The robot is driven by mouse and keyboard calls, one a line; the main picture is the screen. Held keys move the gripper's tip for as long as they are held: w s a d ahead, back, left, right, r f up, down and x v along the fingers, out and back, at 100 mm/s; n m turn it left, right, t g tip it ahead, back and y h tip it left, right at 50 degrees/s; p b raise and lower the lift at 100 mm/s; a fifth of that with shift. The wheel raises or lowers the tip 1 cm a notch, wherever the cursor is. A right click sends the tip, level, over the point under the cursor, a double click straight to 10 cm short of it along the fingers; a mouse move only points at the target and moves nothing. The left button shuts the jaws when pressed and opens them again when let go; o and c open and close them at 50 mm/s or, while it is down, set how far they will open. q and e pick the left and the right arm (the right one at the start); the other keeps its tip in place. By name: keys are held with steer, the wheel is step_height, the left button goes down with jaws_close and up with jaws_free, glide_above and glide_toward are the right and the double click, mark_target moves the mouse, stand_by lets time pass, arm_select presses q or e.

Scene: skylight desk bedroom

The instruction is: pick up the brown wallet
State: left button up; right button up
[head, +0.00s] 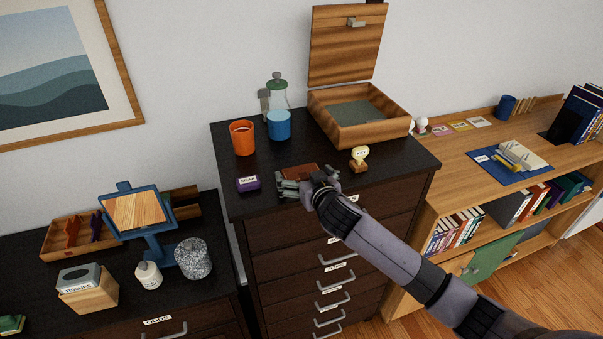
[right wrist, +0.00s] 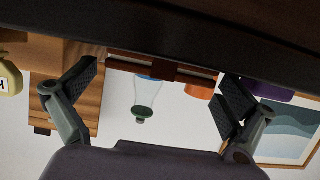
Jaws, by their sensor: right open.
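The brown wallet (head: 300,171) lies on the black top of the tall dresser, close to its front edge, partly hidden by my right gripper. My right gripper (head: 307,183) is at the dresser's front edge, just in front of the wallet. In the right wrist view, which is upside down, my right gripper (right wrist: 162,78) has its fingers spread wide. The wallet (right wrist: 165,68) shows edge-on in the gap between them, with no clear contact on either finger. My left gripper is in neither view.
An orange cup (head: 242,138), blue cup (head: 279,125), glass bottle (head: 276,92) and open wooden box (head: 372,132) stand behind.

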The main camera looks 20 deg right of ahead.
steer(key=shift+c, duration=0.4)
steer(key=c, duration=1)
steer(key=shift+r, duration=0.1)
